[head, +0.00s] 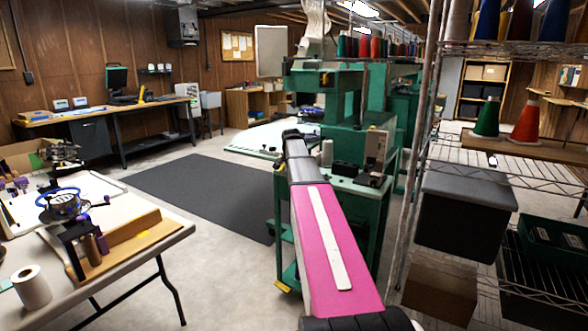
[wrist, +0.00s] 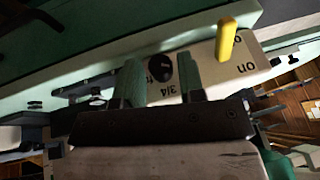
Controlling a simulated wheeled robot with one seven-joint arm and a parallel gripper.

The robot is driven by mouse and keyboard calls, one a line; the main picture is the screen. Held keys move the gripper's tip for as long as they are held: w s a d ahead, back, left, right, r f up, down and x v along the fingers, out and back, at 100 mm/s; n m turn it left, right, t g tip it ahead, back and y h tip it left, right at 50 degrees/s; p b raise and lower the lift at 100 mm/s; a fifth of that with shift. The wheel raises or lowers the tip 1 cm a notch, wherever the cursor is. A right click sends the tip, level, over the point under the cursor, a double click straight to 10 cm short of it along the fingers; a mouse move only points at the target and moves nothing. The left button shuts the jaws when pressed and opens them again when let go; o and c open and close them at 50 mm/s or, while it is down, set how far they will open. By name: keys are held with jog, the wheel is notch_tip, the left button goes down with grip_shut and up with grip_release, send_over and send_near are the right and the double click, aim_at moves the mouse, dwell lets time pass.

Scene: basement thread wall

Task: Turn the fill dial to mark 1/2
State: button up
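The fill dial (wrist: 160,68) is a small round black knob on a pale panel (wrist: 205,72) in the wrist view. A "3/4" mark shows below and right of it, upside down; another mark left of it is mostly covered by a finger. I cannot read where the dial points. My gripper (wrist: 160,76) is open, its two greenish fingers apart on either side of the dial in the picture. A gap shows between each finger and the dial; I cannot tell the depth between them. In the head view, the gripper cannot be made out beyond my arm.
A yellow lever (wrist: 227,38) stands out from the panel right of the dial, near the word "on". In the head view, a green machine (head: 345,110) stands ahead, a wire shelf (head: 500,160) with thread cones is close on the right, and a cluttered table (head: 150,262) is left.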

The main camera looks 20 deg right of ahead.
jog(key=v, duration=1)
jog(key=shift+r, duration=0.35)
jog(key=shift+s, duration=0.15)
jog(key=s+a+f+n+g+y, duration=0.15)
jog(key=s+a+f, duration=0.25)
jog(key=f, duration=0.4)
jog(key=s+a+f+n, duration=0.2)
jog(key=s+a+f, duration=0.3)
jog(key=f, duration=0.2)
jog(key=s+a+f+n+g, duration=0.15)
jog(key=s+a+f, duration=0.25)
jog(key=f, duration=0.4)
jog(key=s+a+f+n, duration=0.3)
jog(key=s+a+f, duration=0.1)
jog(key=s+f, duration=0.3)
jog(key=s+a+f+n+g, duration=0.1)
jog(key=s+a+f, duration=0.4)
jog(key=s, duration=0.5)
jog(key=shift+f+n+y, duration=0.45)
jog(key=shift+f+n, duration=0.45)
jog(key=shift+f, duration=0.1)
